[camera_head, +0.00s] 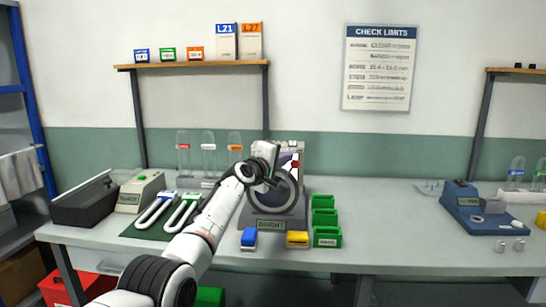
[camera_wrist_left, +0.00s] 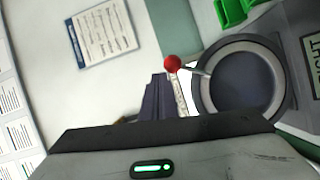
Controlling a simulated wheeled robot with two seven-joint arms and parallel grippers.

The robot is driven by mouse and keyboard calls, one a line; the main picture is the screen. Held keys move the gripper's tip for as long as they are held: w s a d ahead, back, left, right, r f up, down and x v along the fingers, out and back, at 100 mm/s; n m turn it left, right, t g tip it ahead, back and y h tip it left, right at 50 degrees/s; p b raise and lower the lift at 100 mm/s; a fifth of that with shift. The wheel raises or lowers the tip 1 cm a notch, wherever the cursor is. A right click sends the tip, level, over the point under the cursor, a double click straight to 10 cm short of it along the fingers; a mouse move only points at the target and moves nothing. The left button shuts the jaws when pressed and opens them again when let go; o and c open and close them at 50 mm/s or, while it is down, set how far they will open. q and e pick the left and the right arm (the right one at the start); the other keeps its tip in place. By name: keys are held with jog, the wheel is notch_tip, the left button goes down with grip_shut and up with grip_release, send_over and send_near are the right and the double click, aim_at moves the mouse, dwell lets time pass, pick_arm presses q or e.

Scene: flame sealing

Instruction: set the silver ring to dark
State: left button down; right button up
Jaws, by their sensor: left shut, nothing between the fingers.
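The silver ring (camera_head: 288,190) stands on the front of a grey device at the table's middle, around a dark disc. It also shows in the left wrist view (camera_wrist_left: 203,92). A plate under it, the label (camera_head: 271,224), reads "BRIGHT". A red knob (camera_head: 295,164) on a thin lever shows at the ring's edge, and in the left wrist view (camera_wrist_left: 173,63). My left gripper (camera_head: 270,180) is shut and empty, in front of the device by the ring's upper left. Its fingers in the left wrist view (camera_wrist_left: 158,98) are close to the lever; contact cannot be told. My right gripper is out of view.
Green bins (camera_head: 325,218) stand right of the device. A green mat (camera_head: 140,229) with two looped tools lies left. A blue machine (camera_head: 474,209) stands far right; the table between is clear.

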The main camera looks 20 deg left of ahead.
pick_arm(q)
jog(key=shift+w+d+f, duration=0.15)
jog(key=shift+d+f, duration=0.15)
jog(key=shift+d, duration=0.3)
jog(key=shift+w+d+f, duration=0.15)
jog(key=shift+d+f, duration=0.15)
jog(key=shift+d, duration=0.3)
